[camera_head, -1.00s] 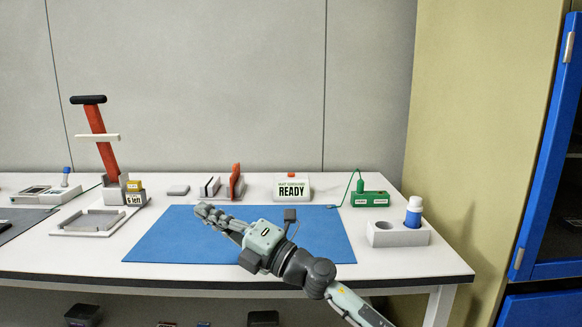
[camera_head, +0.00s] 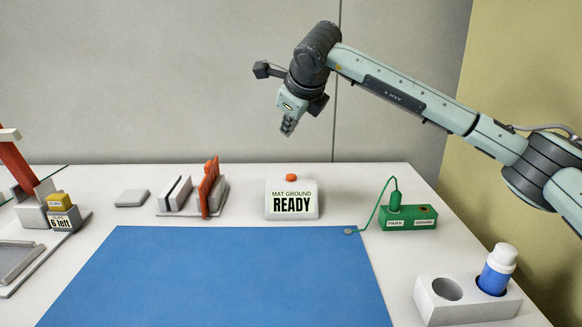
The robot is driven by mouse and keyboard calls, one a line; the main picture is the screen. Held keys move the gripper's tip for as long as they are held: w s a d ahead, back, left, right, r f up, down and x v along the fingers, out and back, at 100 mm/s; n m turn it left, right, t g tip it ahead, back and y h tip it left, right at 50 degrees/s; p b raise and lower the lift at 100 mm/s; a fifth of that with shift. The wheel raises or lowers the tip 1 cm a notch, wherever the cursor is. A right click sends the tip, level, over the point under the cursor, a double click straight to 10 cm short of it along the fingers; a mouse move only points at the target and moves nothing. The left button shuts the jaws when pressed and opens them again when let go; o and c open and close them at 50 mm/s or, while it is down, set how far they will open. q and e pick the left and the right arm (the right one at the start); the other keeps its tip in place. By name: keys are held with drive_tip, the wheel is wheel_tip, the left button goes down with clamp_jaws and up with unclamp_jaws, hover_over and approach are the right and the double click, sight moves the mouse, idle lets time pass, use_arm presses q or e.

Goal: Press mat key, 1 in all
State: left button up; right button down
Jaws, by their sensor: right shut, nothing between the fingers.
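The mat ground box (camera_head: 292,200) is a white unit with a screen reading "MAT GROUND READY" and an orange-red key (camera_head: 291,178) on top. It stands at the back of the table behind the blue mat (camera_head: 230,280). My right gripper (camera_head: 287,130) is shut and empty, pointing down above the key, with a clear gap between them. A green cord runs from the mat's back right corner to a green block (camera_head: 408,218) labelled PARK and GROUND. My left gripper is not in view.
A white two-hole holder (camera_head: 465,302) with a blue-and-white bottle (camera_head: 496,270) stands at the front right. An orange-and-grey rack (camera_head: 195,195) and a grey pad (camera_head: 132,198) stand left of the box. A block reading "6 left" (camera_head: 64,220) is at far left.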

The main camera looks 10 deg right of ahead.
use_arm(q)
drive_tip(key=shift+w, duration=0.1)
use_arm(e)
drive_tip(key=shift+w+d+r, duration=0.15)
drive_tip(key=shift+d+r, duration=0.15)
drive_tip(key=shift+d, duration=0.1)
drive_tip(key=b, duration=0.2)
hover_over(292, 177)
wheel_tip(292, 177, down, 7)
drive_tip(key=shift+r, duration=0.15)
drive_tip(key=shift+w+f+b, duration=0.1)
drive_tip(key=shift+f+b, duration=0.8)
drive_tip(key=shift+b, duration=0.15)
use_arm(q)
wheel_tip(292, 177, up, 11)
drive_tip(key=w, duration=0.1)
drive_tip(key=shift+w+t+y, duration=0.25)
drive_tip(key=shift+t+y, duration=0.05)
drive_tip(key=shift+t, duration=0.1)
use_arm(e)
drive_tip(key=shift+f, duration=0.15)
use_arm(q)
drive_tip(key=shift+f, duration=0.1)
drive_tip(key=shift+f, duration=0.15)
